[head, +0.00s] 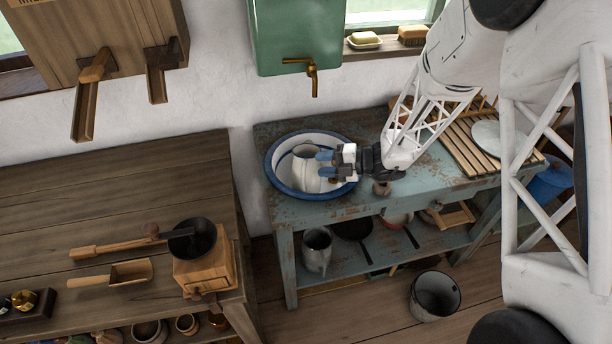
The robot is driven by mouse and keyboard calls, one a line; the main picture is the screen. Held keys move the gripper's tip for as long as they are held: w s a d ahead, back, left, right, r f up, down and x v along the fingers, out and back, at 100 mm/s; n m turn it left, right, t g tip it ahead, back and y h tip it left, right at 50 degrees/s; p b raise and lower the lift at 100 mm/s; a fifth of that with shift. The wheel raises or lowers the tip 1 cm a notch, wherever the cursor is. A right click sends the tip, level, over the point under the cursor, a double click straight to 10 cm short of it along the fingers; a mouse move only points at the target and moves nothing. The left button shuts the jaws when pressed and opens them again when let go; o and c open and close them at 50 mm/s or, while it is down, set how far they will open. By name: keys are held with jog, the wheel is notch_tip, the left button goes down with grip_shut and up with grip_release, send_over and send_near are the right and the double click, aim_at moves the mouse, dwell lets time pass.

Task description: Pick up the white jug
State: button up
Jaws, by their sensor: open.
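The white jug (306,171) stands inside a white basin with a blue rim (273,180) on the worn blue-green table. My gripper (325,168) reaches in from the right, with its blue-tipped fingers at the jug's right side. The fingers are open and cover part of the jug. I cannot tell whether they touch it or lie around some part of it. The jug's right side is partly hidden behind the gripper.
A green tank with a brass tap (313,78) hangs above the basin. A wooden slatted rack (466,151) lies on the table's right. A wooden counter at left holds a coffee grinder (205,268). A bucket (434,296) stands on the floor.

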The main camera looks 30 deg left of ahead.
aim_at(304, 164)
jog(key=shift+s+a, duration=0.1)
jog(key=shift+a, duration=0.25)
jog(key=shift+f, duration=0.1)
jog(key=shift+x, duration=2.6)
jog(key=shift+c, duration=0.4)
grip_shut()
